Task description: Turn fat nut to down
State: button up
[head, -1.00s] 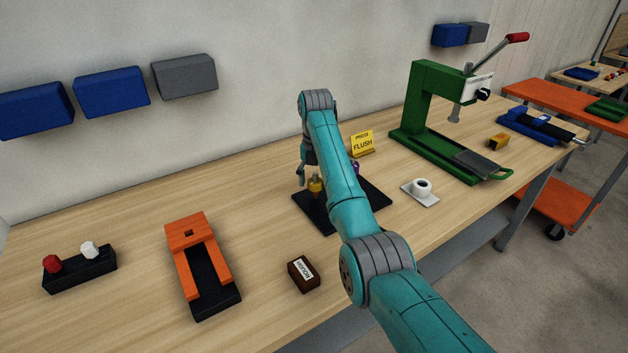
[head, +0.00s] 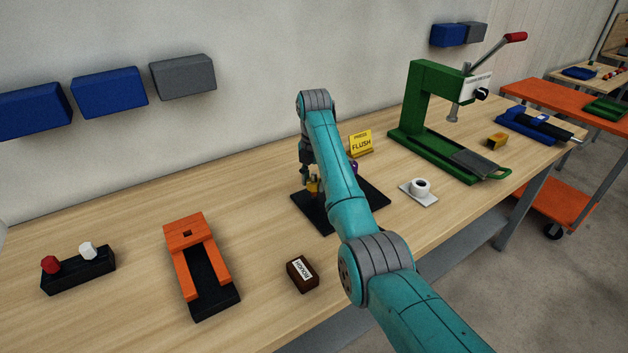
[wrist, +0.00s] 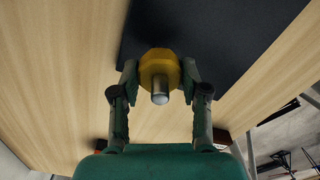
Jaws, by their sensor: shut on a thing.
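The fat nut (wrist: 160,66) is a yellow, many-sided nut around a grey metal stud (wrist: 160,93). It stands near the edge of a black base plate (head: 316,215). In the wrist view the two fingers of my gripper (wrist: 160,74) sit on either side of the nut and are closed on it. In the head view the nut (head: 313,186) shows as a small yellow piece by my gripper (head: 308,184), partly hidden by the fingers. A purple part (head: 354,167) on the same plate is mostly hidden behind my arm.
A yellow "PRESS FLUSH" sign (head: 361,143) stands behind the plate. A green arbor press (head: 425,110) and a white roll on a small plate (head: 419,187) are to the right. An orange fixture (head: 184,234) and a dark brown block (head: 302,273) are to the left.

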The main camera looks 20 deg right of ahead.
jog(key=m, duration=0.7)
jog(key=shift+r, duration=0.1)
jog(key=m, duration=0.8)
jog(key=shift+w+r+m, duration=0.1)
jog(key=shift+m, duration=0.2)
jog(key=m, duration=0.3)
jog(key=shift+m, duration=0.3)
jog(key=m, duration=0.3)
jog(key=shift+r+m, duration=0.1)
jog(key=shift+m, duration=0.2)
jog(key=m, duration=0.3)
jog(key=shift+m, duration=0.3)
jog(key=m, duration=0.3)
jog(key=shift+m, duration=0.4)
jog(key=m, duration=1.2)
jog(key=shift+m, duration=0.3)
jog(key=m, duration=1)
jog(key=shift+m, duration=0.4)
jog(key=m, duration=0.6)
jog(key=shift+m, duration=0.4)
